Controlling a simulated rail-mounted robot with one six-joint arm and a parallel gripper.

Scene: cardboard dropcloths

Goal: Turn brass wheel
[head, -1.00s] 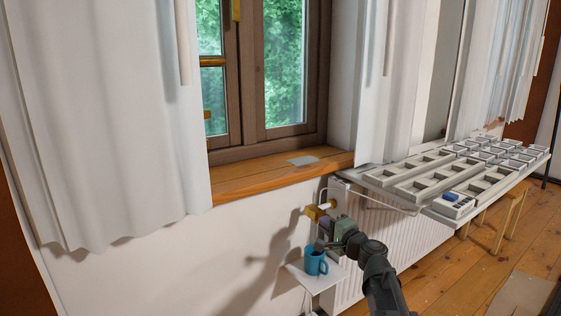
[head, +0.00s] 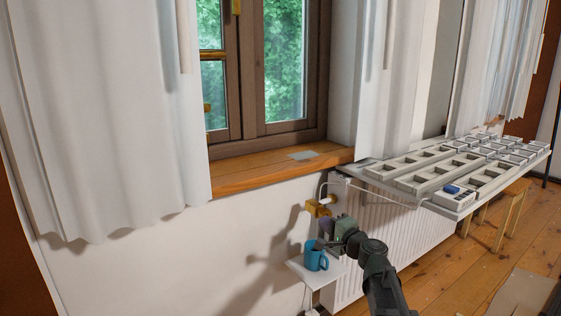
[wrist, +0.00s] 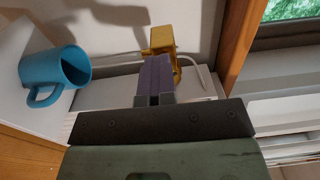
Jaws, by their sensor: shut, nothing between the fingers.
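The brass wheel (head: 318,208) is a small yellow-brown fitting on the pipe at the radiator's upper left end, below the window sill. It also shows in the wrist view (wrist: 163,38), just beyond my fingertips. My gripper (head: 324,229) is just below and in front of it. In the wrist view its purple fingers (wrist: 154,72) are together with nothing between them. The fingers hide the lower part of the wheel there. I cannot tell whether they touch it.
A blue mug (head: 315,258) stands on a small white shelf (head: 333,271) just below left of my gripper. A white radiator (head: 385,238) is behind my arm. Grey trays (head: 420,176) lie on a ledge to the right. The wooden sill (head: 250,182) is above left.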

